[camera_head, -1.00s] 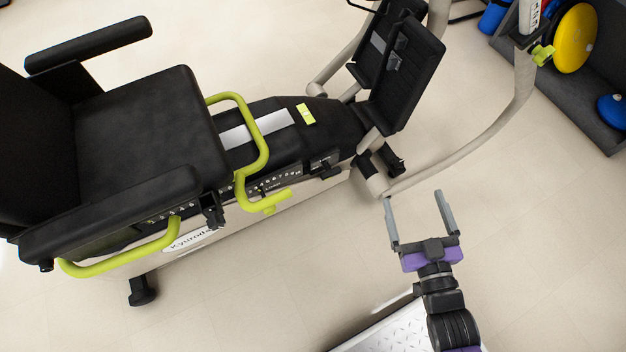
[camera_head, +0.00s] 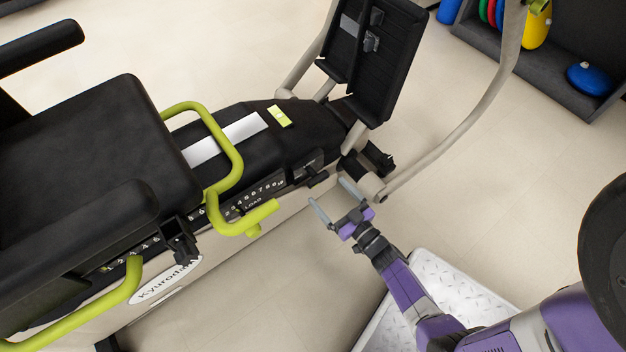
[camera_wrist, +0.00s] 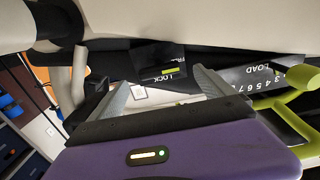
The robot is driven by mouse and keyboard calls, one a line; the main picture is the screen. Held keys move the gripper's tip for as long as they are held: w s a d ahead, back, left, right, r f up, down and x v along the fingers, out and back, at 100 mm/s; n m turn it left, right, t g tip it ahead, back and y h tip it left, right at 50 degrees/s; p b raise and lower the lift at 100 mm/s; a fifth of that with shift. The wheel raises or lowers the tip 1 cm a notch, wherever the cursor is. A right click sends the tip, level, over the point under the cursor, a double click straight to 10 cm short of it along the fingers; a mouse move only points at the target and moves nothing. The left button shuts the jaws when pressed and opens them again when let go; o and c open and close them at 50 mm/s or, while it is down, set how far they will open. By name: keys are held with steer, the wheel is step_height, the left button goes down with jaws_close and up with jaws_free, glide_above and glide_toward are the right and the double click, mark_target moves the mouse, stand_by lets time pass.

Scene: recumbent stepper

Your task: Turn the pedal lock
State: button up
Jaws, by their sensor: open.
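The pedal lock (camera_head: 317,179) is a small black part low on the side of the machine's black housing, right of the numbered LOAD scale. In the wrist view a dark LOCK and FREE panel (camera_wrist: 158,60) shows with a yellow-green bar (camera_wrist: 172,71) on it. The lever's exact angle is hard to tell. My gripper (camera_head: 328,190) is open and empty, its grey fingers pointing at the housing close to the lock. In the wrist view the two fingers (camera_wrist: 160,80) frame the panel from either side. I cannot tell whether they touch the lock.
The LOAD scale (camera_head: 262,190) and a yellow-green handle (camera_head: 235,222) lie left of my gripper. The black pedals (camera_head: 375,60) and a beige curved frame tube (camera_head: 460,135) stand beyond and right. The floor (camera_head: 270,290) in front is clear.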

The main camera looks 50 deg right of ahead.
mark_target(321, 182)
steer(key=shift+b+x, duration=0.85)
steer(key=shift+x, duration=2.35)
steer(key=c, duration=1.4)
